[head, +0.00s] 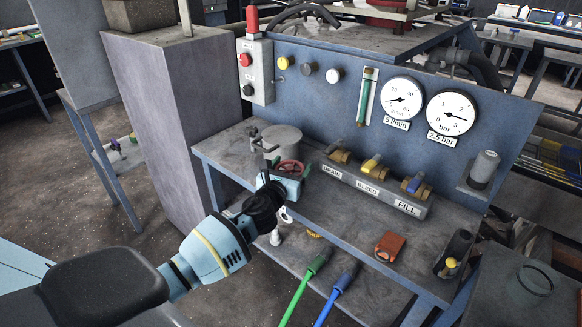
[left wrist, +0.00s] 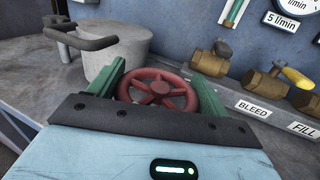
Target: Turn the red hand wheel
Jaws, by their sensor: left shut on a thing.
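The red hand wheel (head: 290,167) is a small spoked wheel on the bench, in front of a grey pot. In the left wrist view the red hand wheel (left wrist: 158,92) sits between the two green fingers of my left gripper (left wrist: 160,85). The fingers lie against its left and right rim, and the gripper is shut on it. In the head view my left gripper (head: 289,172) reaches the wheel from the lower left. What the wheel is mounted on is mostly hidden by the gripper. My right gripper is not seen.
A grey pot with a handle (head: 281,142) stands just behind the wheel. The valve row (head: 372,182) labelled DRAIN, BLEED and FILL is to the right. A red-brown block (head: 390,246) and a dark device (head: 455,254) sit farther right. Green (head: 305,283) and blue (head: 338,289) handles show below.

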